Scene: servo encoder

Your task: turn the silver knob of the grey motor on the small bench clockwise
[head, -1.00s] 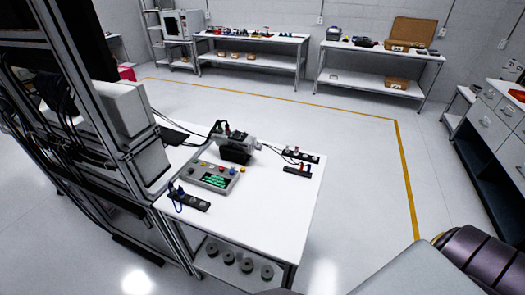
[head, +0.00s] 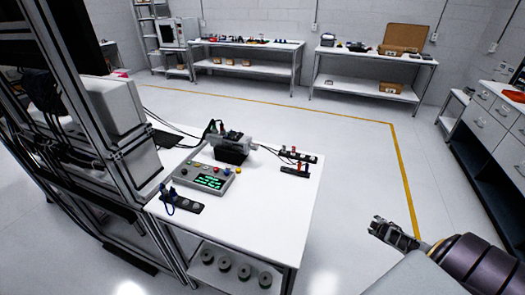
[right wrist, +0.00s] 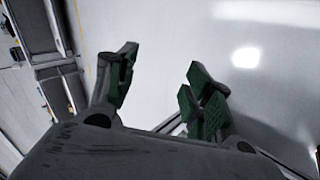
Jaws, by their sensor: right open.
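The grey motor (head: 236,143) sits on a black mount on the small bench (head: 262,205), behind the control box. Its right end points towards the right of the bench; the silver knob is too small to make out clearly. My right gripper (head: 378,227) is in the air to the right of the bench, well apart from the motor. In the right wrist view my right gripper (right wrist: 160,88) is open, with green-padded fingers spread and nothing between them. My left gripper is not in view.
A control box (head: 204,179) with a green screen and buttons stands in front of the motor. Connector strips lie at the bench's front left (head: 182,201) and back right (head: 296,162). A metal frame (head: 75,110) borders the bench on the left.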

